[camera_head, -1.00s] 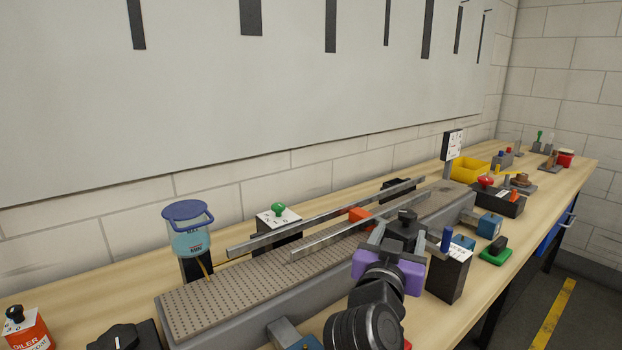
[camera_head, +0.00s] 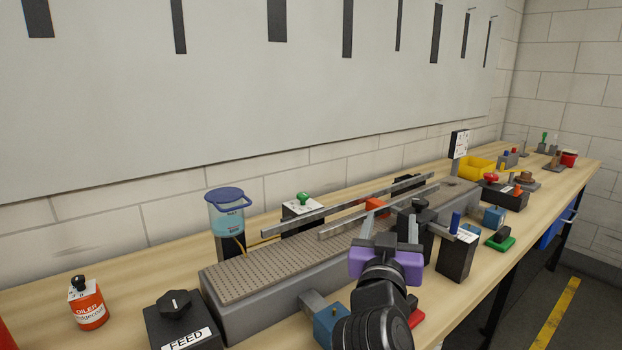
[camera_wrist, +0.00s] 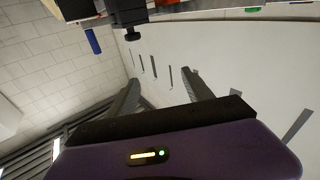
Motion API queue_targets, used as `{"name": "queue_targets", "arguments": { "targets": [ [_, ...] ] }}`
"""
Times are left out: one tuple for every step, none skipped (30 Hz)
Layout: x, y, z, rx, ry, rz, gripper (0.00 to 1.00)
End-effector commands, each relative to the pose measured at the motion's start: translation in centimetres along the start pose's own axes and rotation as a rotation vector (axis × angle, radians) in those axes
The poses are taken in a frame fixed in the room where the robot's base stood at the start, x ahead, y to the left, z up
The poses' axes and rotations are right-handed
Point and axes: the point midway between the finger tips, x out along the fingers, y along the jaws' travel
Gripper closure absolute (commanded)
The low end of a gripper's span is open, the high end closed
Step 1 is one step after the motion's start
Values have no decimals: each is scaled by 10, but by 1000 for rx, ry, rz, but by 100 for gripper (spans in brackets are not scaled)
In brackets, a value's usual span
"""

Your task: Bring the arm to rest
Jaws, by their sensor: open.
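My gripper (camera_head: 390,231) is open and empty in the head view, its purple body low in front of the conveyor's near side. Its two grey fingers point up and away, close to a black box with a dark knob (camera_head: 418,204). Whether the fingers touch that box cannot be told. In the wrist view my gripper (camera_wrist: 162,88) also shows open, with nothing between the fingers. The wall and hanging board (camera_wrist: 220,60) lie beyond them, and the bench items appear upside down along the top edge.
The perforated conveyor (camera_head: 262,270) with metal guide rails runs along the bench. A black box with a blue peg (camera_head: 456,255) stands right of my gripper, a blue block (camera_head: 330,325) left of it. A FEED box (camera_head: 182,325) and orange oiler (camera_head: 87,304) stand at left.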

Motion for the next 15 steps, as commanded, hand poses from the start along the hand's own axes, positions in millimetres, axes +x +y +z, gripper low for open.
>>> {"name": "queue_targets", "arguments": {
  "targets": [
    [-4, -4, -1, -6, 16, -28, 41],
    [-7, -7, -1, -8, 26, -48, 41],
    [-12, -10, 0, -14, 38, -74, 41],
    [-15, -12, 2, -17, 45, -92, 41],
    [-19, -14, 4, -21, 52, -110, 41],
    [-24, -16, 7, -23, 60, -131, 41],
    [-28, -17, 10, -27, 65, -146, 41],
    [-32, -18, 13, -28, 70, -161, 41],
    [-38, -19, 17, -31, 76, -180, 41],
    [-43, -20, 22, -33, 78, -194, 41],
    [-48, -20, 25, -34, 83, -209, 41],
    [-56, -20, 31, -36, 88, -228, 41],
    [-62, -20, 36, -37, 90, -243, 41],
    [-69, -19, 42, -38, 92, -258, 41],
    [-80, -17, 50, -38, 95, -278, 41]
  ]
}}
